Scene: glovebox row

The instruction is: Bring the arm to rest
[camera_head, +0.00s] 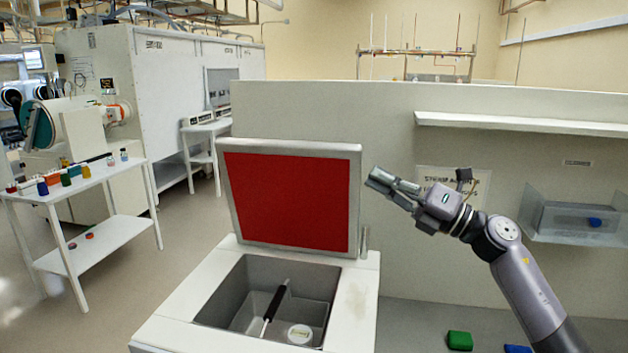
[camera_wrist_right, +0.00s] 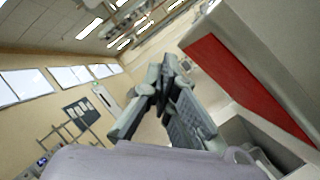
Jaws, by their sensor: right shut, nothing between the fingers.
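My right gripper (camera_head: 380,184) is shut and empty, held in the air just right of the raised lid's upper edge, with the arm coming in from the lower right. In the right wrist view its fingers (camera_wrist_right: 165,88) meet at the tips with nothing between them. The open lid (camera_head: 290,197) has a red inner face and stands up behind a white chest (camera_head: 165,330). The lid also shows in the right wrist view (camera_wrist_right: 240,80). My left gripper is in neither view.
In the chest's grey well lie a black-handled tool (camera_head: 275,303) and a round white-lidded thing (camera_head: 299,334). A green block (camera_head: 459,340) and a blue one (camera_head: 517,349) lie at lower right. A wall shelf (camera_head: 520,123) is at right, a clear bin (camera_head: 570,218) below it.

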